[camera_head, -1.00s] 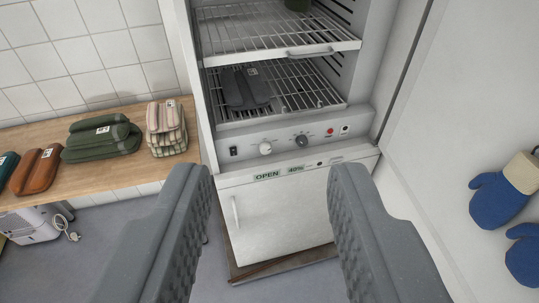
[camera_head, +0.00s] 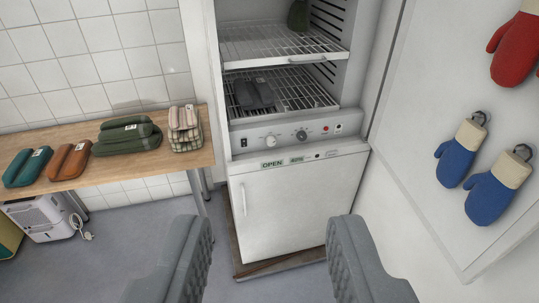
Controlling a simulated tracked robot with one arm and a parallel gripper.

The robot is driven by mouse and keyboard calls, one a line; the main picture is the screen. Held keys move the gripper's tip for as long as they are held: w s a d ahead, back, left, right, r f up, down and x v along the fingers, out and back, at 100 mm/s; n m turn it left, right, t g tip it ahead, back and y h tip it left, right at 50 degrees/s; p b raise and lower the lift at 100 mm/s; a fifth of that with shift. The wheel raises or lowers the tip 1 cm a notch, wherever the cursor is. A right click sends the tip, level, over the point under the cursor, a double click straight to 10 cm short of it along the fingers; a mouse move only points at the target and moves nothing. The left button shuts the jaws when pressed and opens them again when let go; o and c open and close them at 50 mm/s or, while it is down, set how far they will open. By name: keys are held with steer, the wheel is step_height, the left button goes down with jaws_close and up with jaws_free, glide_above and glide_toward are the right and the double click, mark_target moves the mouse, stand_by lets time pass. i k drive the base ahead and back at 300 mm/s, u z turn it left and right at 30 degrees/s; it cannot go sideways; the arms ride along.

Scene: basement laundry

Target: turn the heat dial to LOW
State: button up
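The heat dial is on the grey control panel (camera_head: 285,133) of the cabinet, which carries two knobs. One is a white knob (camera_head: 270,141) and the other a dark knob (camera_head: 301,135). Their markings are too small to read, so I cannot tell which is the heat dial or its setting. A black switch (camera_head: 243,142), a red light or button (camera_head: 325,128) and a small white-and-black part (camera_head: 338,128) share the panel. My gripper (camera_head: 270,245) is open and empty, its two fingers wide apart, below and in front of the panel and touching nothing.
Above the panel are wire racks (camera_head: 285,43) with a dark folded item (camera_head: 254,93). Below is a white door (camera_head: 296,205) labelled OPEN. A wooden counter (camera_head: 100,175) with folded textiles stands left. Blue mitts (camera_head: 461,153) and a red mitt (camera_head: 517,48) hang right. Grey floor lies open in front.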

mark_target(271, 140)
steer(key=u, duration=0.25)
steer(key=i, duration=1.1)
steer(key=z, duration=0.35)
